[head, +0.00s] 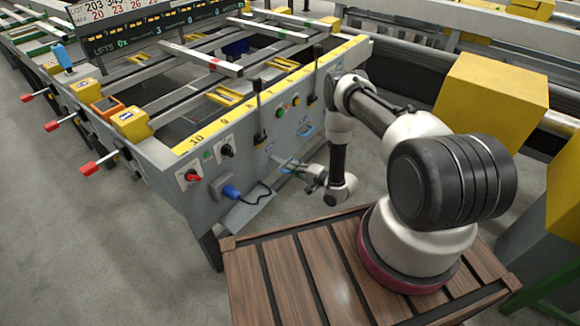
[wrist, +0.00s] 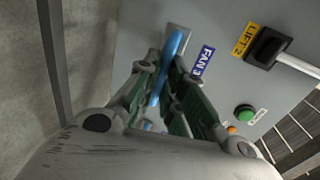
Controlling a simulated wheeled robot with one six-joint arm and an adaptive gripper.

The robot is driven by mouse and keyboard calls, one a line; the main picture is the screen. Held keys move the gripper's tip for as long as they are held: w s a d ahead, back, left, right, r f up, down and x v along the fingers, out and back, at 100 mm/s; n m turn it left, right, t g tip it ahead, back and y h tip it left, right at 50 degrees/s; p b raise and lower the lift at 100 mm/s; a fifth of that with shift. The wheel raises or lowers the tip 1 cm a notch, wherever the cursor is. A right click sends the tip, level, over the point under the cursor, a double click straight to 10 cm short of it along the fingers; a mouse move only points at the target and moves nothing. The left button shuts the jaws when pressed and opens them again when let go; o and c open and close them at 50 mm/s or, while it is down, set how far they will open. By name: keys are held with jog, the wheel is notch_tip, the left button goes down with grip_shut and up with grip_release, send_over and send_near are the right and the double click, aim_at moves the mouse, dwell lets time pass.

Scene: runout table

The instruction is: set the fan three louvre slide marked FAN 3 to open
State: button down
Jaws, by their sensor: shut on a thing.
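The louvre slide's blue handle (wrist: 172,48) stands out from a grey plate (wrist: 181,32) on the panel, beside the blue label reading FAN 3 (wrist: 203,62). My gripper (wrist: 162,70) has its green-padded fingers on both sides of the handle and is shut on it. In the head view my gripper (head: 312,178) reaches the side of the runout table, at a light-blue part (head: 288,165) low on the panel. The fingers and wrist hide part of the slide, and I cannot tell its setting.
A black LIFT 2 lever (wrist: 268,47) and green button (wrist: 245,112) sit right of the label. In the head view a blue plug (head: 231,192) with a cable and a red knob (head: 193,176) are left of my gripper. Another blue handle (head: 305,130) is above it.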

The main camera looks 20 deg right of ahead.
jog(key=c, duration=1.5)
grip_release()
jog(key=v, duration=1.2)
